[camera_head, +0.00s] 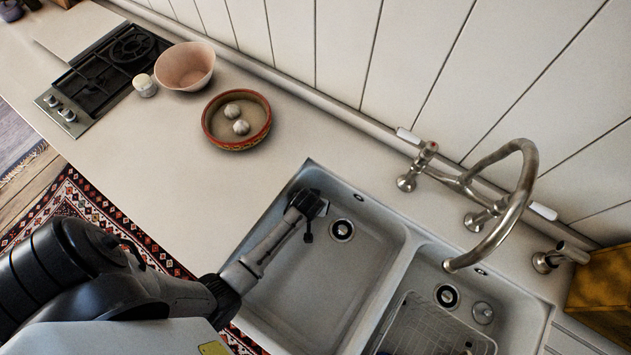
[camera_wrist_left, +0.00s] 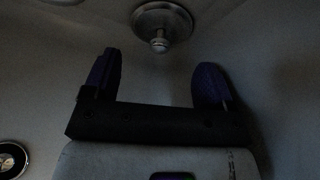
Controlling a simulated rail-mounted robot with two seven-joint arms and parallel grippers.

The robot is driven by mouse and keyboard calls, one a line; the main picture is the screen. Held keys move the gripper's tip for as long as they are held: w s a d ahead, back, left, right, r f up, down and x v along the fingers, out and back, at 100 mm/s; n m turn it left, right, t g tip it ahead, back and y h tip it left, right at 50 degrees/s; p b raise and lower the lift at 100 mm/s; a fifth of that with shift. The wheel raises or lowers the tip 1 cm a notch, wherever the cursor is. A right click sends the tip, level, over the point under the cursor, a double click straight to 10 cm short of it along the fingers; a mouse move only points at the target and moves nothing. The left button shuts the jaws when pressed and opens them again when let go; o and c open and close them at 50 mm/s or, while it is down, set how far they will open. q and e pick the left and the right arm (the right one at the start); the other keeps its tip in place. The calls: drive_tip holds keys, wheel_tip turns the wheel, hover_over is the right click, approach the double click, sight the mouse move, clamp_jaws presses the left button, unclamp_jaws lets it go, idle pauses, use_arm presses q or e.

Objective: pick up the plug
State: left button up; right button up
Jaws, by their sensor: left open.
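A round metal plug (camera_wrist_left: 160,22) with a small knob on top shows at the top middle of the left wrist view, on the pale basin floor. My left gripper (camera_wrist_left: 155,85) is open, its two dark fingers apart below the plug, with nothing between them. Another round metal piece, like a plug (camera_head: 482,312), lies in the right basin.
The double sink (camera_head: 392,285) has a divider between its basins, and a wire rack (camera_head: 425,325) lies in the right one. A tall curved tap (camera_head: 520,190) stands behind. A bowl with two white balls (camera_head: 237,118), a pink bowl (camera_head: 185,66) and a hob are on the left counter.

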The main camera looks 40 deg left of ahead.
use_arm(q)
drive_tip(key=shift+b+x, duration=0.45)
drive_tip(key=shift+x, duration=1.7)
drive_tip(key=shift+c, duration=0.2)
drive_tip(key=shift+s, duration=0.1)
drive_tip(key=c, duration=0.5)
drive_tip(key=shift+r, duration=0.1)
